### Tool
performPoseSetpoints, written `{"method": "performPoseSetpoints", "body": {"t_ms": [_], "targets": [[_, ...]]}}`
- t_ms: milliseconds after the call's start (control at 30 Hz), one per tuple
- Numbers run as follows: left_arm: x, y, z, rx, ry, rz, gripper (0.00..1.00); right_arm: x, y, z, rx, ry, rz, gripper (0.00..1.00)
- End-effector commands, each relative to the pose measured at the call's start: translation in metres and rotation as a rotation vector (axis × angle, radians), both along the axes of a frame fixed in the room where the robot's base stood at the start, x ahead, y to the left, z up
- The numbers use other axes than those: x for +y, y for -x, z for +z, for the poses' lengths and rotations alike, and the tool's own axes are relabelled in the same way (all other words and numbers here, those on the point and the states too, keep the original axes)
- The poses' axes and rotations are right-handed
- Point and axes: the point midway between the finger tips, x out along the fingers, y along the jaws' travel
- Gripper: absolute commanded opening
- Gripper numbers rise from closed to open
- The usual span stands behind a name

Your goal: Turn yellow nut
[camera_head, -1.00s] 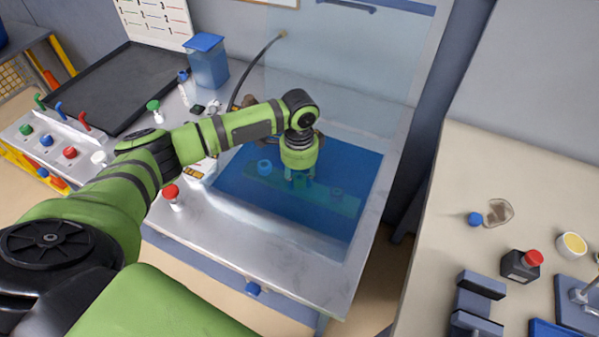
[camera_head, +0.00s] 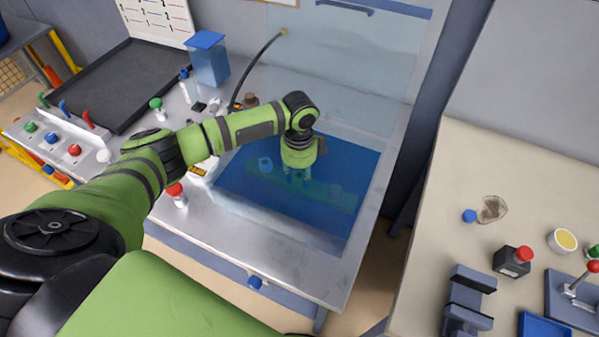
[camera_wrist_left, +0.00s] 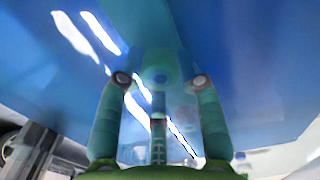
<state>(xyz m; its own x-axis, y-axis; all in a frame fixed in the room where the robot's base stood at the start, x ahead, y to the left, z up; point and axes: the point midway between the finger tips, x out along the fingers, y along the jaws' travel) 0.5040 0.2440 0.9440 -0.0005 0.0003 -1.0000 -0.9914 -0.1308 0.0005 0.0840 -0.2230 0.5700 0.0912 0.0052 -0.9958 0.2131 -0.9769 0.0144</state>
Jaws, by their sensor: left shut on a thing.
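My left gripper (camera_head: 298,174) points straight down into the blue-tinted basin (camera_head: 312,218) in the bench, its fingertips seen through the blue. In the left wrist view its fingers (camera_wrist_left: 160,80) stand apart around a small round thing (camera_wrist_left: 160,77), tinted blue-green. I take this for the yellow nut, held between the fingers; its yellow colour cannot be told. My right gripper is not in view.
A clear panel (camera_head: 345,55) stands behind the basin. A red-capped bottle (camera_head: 177,194) stands at its left. A black tray (camera_head: 120,85) and a blue-lidded container (camera_head: 208,60) are at the back left. A pale table (camera_head: 440,220) with small items is at right.

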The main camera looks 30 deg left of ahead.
Motion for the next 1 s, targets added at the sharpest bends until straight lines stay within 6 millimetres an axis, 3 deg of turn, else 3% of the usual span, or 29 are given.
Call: {"method": "performPoseSetpoints", "body": {"t_ms": [267,300,333,367,767,1000], "targets": [[0.003,0.002,-0.002,0.005,-0.007,0.002,0.04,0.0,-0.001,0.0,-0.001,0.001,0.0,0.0],[0.003,0.002,-0.002,0.005,-0.007,0.003,0.44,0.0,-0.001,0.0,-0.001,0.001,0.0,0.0],[0.003,0.001,-0.002,0.005,-0.007,0.003,0.56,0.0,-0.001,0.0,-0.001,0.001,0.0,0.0],[0.003,0.001,-0.002,0.005,-0.007,0.002,0.6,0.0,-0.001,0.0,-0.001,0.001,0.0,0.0],[0.001,-0.001,0.005,-0.002,-0.001,0.001,0.6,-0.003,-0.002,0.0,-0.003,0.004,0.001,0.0],[0.001,-0.001,0.047,-0.005,-0.002,0.001,0.6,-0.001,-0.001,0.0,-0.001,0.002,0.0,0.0]]}}
